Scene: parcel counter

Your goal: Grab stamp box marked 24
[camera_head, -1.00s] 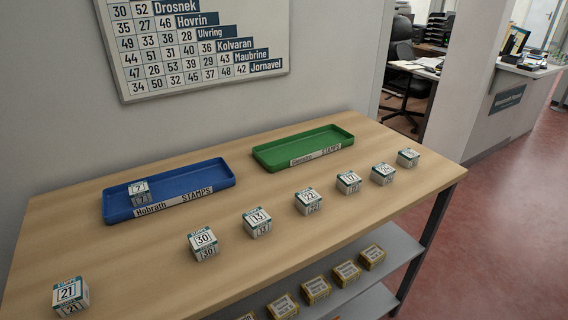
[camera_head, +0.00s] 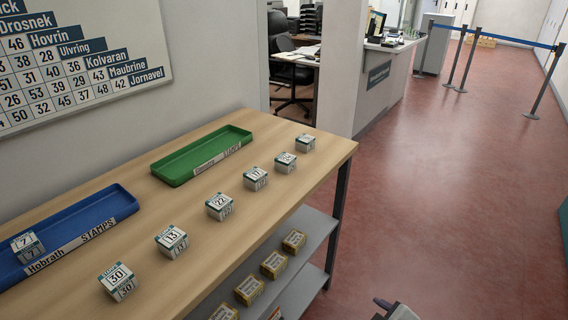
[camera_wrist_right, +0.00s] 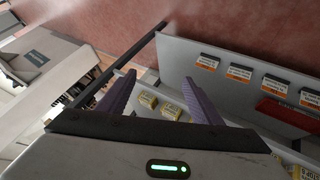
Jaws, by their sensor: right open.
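A row of white stamp boxes with teal labels stands on the wooden counter in the head view. The second box from the far end (camera_head: 285,162) seems to read 24, but its digits are small. The last box (camera_head: 305,142) is too small to read. Nearer ones read 17 (camera_head: 255,178), 22 (camera_head: 219,206), 13 (camera_head: 171,241) and 30 (camera_head: 117,281). My right gripper (camera_wrist_right: 159,78) is open and empty in the wrist view, with purple fingers apart. In the head view its tip shows at the bottom edge, right of the counter. My left gripper is not in view.
A green tray (camera_head: 165,170) and a blue tray (camera_head: 127,203) lie behind the row; a box marked 7 (camera_head: 28,246) is in the blue one. Yellow boxes (camera_head: 273,264) stand on the shelf below (camera_head: 312,247). The red floor (camera_head: 440,190) to the right is clear.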

